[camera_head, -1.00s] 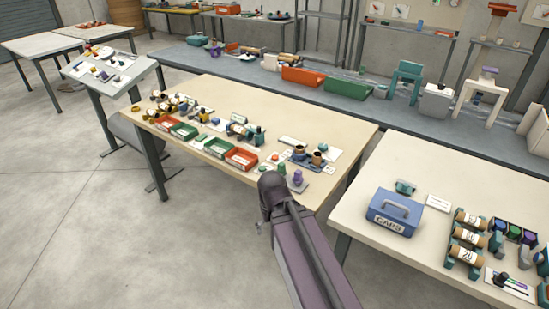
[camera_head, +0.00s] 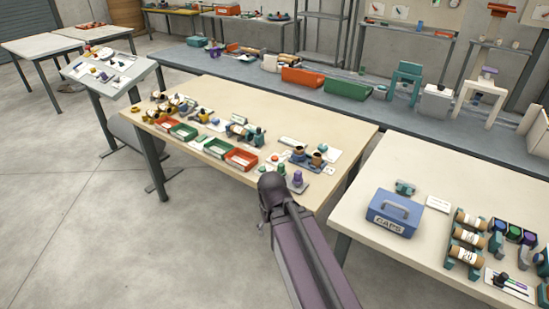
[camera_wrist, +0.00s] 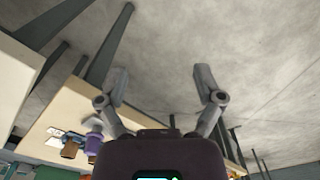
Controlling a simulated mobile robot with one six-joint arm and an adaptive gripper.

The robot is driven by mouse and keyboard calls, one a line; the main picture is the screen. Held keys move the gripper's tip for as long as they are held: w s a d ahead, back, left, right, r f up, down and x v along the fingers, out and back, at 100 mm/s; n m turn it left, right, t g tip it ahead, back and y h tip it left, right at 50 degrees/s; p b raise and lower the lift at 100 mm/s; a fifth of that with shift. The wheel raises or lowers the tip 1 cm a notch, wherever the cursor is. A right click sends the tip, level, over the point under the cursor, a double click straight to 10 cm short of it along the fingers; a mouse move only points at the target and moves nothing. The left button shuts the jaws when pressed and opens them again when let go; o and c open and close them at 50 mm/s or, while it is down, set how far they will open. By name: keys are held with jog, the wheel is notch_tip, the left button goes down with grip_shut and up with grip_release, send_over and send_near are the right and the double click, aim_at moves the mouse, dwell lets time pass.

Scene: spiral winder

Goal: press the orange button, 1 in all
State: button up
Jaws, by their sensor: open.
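A small round orange-red piece (camera_head: 274,158) sits near the front edge of the middle table, just above my arm in the head view. It looks like a button, but it is too small to be sure. My gripper (camera_wrist: 162,72) is open and empty in the wrist view, with its two fingers spread wide over bare floor. In the head view my arm hides most of the gripper, which is low by the table's front edge. I cannot make out the orange piece in the wrist view.
A green piece (camera_head: 282,169) and a purple piece (camera_head: 297,177) stand close to the orange one. Red bins (camera_head: 240,158) and green bins (camera_head: 184,131) line the table's front. A blue caps box (camera_head: 394,212) stands on the right table. The middle table's back half is clear.

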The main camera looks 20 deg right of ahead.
grip_shut()
dwell(1.2)
